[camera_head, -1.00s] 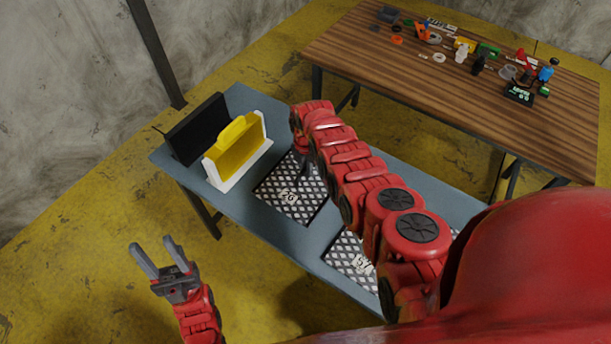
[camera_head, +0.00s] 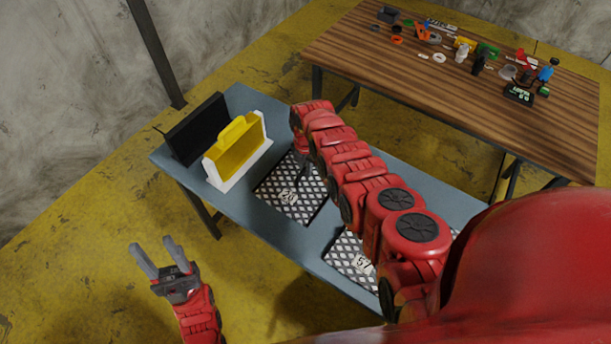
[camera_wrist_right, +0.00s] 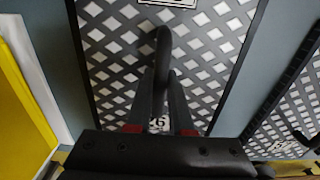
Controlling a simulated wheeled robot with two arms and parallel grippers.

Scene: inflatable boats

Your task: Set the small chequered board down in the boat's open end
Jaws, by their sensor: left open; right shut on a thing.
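A black-and-white lattice-patterned board (camera_head: 302,210) with a label reading 20 is at the middle of the blue-grey table. It also shows large in the right wrist view (camera_wrist_right: 215,55). My right gripper (camera_wrist_right: 161,75) is shut on a dark curved handle-like piece (camera_wrist_right: 163,42) above this board. I cannot tell whether that piece is joined to the board. In the head view my right arm partly hides the board. My left gripper (camera_head: 157,258) is open and empty, left of the table's near edge. No clear boat shape shows.
A yellow-and-white open holder (camera_head: 240,160) and a black panel (camera_head: 197,128) stand at the table's left end. A second patterned board (camera_head: 343,257), labelled 57, lies nearer, partly behind my right arm. A wooden table (camera_head: 400,75) with many small items stands behind.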

